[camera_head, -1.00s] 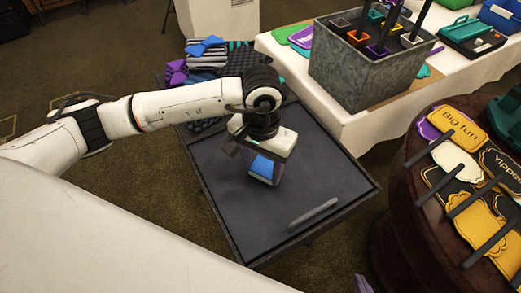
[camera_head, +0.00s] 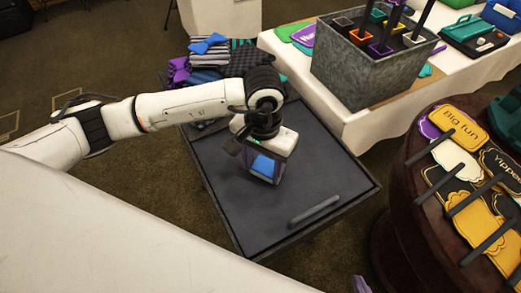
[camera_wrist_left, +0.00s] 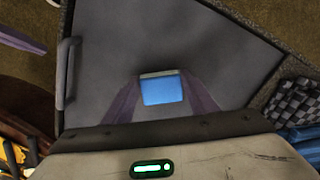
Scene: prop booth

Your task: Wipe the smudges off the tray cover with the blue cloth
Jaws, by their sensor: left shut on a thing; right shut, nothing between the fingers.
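The tray cover (camera_head: 225,200) is a flat dark grey panel with a bar handle (camera_head: 313,211) near its front right edge. It also fills much of the left wrist view (camera_wrist_left: 215,45). My left gripper (camera_head: 263,176) is over the middle of the cover, pointing down, with its purple fingers shut on the blue cloth (camera_head: 264,165). The cloth shows as a small blue block between the fingertips in the left wrist view (camera_wrist_left: 162,90); I cannot tell whether it touches the cover. I make out no clear smudges. Only a purple tip of my right gripper (camera_head: 361,285) shows at the bottom edge, apart from the cover.
Behind the cover lie folded fabrics and bow ties (camera_head: 207,45). A grey metal bin (camera_head: 362,80) of props stands on a white-clothed table (camera_head: 345,122) at the back right. A round dark table (camera_head: 412,215) with prop signs is close on the right.

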